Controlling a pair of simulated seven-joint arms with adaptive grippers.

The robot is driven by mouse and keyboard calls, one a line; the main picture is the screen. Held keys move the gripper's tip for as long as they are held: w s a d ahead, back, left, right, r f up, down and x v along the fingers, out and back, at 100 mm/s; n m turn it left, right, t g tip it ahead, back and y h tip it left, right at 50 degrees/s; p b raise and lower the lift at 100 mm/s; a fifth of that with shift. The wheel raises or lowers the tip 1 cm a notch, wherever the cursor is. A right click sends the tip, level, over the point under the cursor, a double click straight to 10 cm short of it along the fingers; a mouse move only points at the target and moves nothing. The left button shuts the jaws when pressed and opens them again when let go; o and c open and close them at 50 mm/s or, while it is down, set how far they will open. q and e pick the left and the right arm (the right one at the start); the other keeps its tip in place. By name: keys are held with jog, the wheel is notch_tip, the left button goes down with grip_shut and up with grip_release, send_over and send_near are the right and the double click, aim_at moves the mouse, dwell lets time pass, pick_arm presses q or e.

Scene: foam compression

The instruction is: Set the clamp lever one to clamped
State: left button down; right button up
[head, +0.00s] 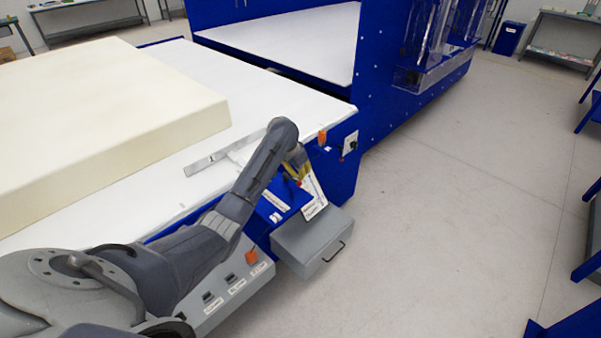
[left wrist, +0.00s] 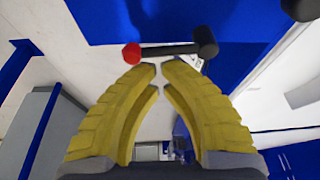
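In the left wrist view a dark lever with a red ball knob (left wrist: 131,53) lies crosswise just past my fingertips, its bar running right to a thick dark pivot (left wrist: 205,43) under a blue panel. My left gripper (left wrist: 159,66) has yellow fingers whose tips nearly meet, with nothing between them. Whether the tips touch the lever cannot be told. In the head view my left gripper (head: 298,172) is at the front side of the blue-framed table, partly hidden by its own arm. The lever's label is not readable. My right gripper is not in view.
A large cream foam block (head: 110,110) lies on the white table top (head: 285,90). A grey box with a handle (head: 312,243) hangs below my gripper. An orange tag (head: 322,137) is on the table's side. Open grey floor (head: 450,220) lies to the right.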

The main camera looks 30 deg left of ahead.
pick_arm(q)
jog(key=shift+w, duration=0.1)
dwell(0.6)
notch_tip(320, 180, up, 10)
dwell(0.9)
jog(key=shift+w+d, duration=0.1)
jog(key=shift+w, duration=0.05)
dwell(0.3)
